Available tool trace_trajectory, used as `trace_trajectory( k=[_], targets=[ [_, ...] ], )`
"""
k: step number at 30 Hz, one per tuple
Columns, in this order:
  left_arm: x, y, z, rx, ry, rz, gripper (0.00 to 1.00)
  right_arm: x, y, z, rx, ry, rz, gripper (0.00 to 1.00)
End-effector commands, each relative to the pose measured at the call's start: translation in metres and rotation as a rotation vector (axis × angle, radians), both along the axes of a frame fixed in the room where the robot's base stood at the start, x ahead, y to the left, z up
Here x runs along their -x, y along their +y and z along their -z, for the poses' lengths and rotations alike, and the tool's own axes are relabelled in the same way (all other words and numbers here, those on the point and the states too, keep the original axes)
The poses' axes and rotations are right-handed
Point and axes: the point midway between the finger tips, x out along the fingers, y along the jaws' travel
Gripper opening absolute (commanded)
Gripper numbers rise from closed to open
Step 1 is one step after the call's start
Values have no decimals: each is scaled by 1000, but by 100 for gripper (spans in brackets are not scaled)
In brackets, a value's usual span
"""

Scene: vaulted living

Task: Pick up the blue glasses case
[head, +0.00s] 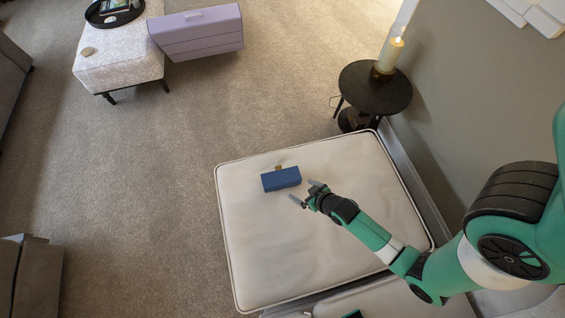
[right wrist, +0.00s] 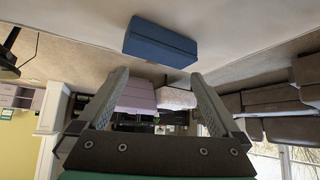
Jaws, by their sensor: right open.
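The blue glasses case (head: 281,180) is a small box lying on the pale cushion (head: 290,245). In the right wrist view the blue case (right wrist: 160,42) shows at the top middle, beyond my fingertips. My right gripper (head: 305,193) is open, just to the right of the case and a little nearer the front. Its two fingers (right wrist: 157,75) are spread wide with nothing between them, and the case looks clear of them. My left gripper is in neither view.
A small tan item (head: 278,168) lies right behind the case. A round black side table (head: 365,92) with a lit candle (head: 390,53) stands behind the cushion's far right corner, by the wall. The cushion around the case is otherwise bare. A lilac case (head: 200,35) is far off.

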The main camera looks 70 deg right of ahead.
Motion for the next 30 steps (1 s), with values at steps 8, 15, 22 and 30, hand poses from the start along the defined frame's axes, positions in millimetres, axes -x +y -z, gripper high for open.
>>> trace_trajectory(
  k=[8, 15, 22, 30],
  targets=[
    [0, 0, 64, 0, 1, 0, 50, -34, -18, 50, 1, -4, 1, 100],
    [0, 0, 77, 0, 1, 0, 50, -46, -24, 58, 0, -1, 0, 100],
    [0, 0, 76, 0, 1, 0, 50, -46, -24, 56, 0, 0, 0, 100],
    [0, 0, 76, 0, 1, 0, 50, -46, -24, 56, 0, -1, 0, 100]
  ],
)
